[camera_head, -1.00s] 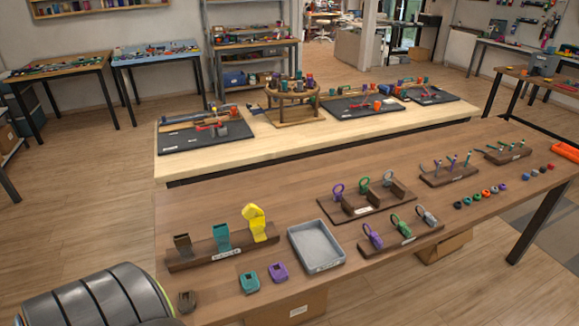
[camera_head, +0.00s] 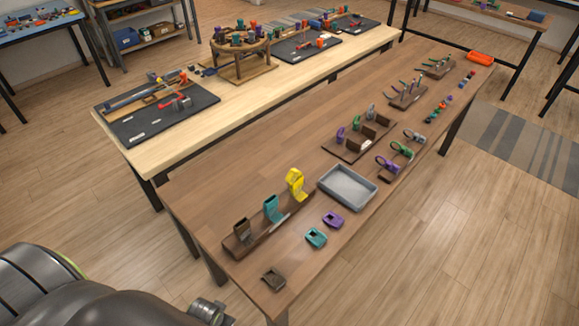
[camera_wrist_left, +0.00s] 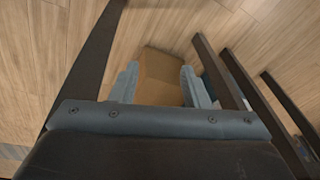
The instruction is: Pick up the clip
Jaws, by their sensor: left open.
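I cannot tell which piece is the clip. Loose buckle-like pieces lie on the brown table (camera_head: 330,245): a dark brown one (camera_head: 273,279) at its near corner, a teal one (camera_head: 316,237) and a purple one (camera_head: 333,219). A wooden rack (camera_head: 243,243) holds upright brown (camera_head: 242,230), teal (camera_head: 271,208) and yellow (camera_head: 296,184) pieces. My left gripper (camera_wrist_left: 160,70) shows in the left wrist view, open and empty, with floor and a cardboard box beyond its fingers. In the head view my left arm is at the bottom left, off the table. My right gripper is not in view.
A grey tray (camera_head: 347,187) sits mid-table. Racks with rings (camera_head: 398,160) and small coloured pieces (camera_head: 439,108) stand farther along. A lighter table (camera_head: 150,160) runs alongside. A cardboard box (camera_wrist_left: 160,75) and dark table legs (camera_wrist_left: 240,75) show below in the wrist view.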

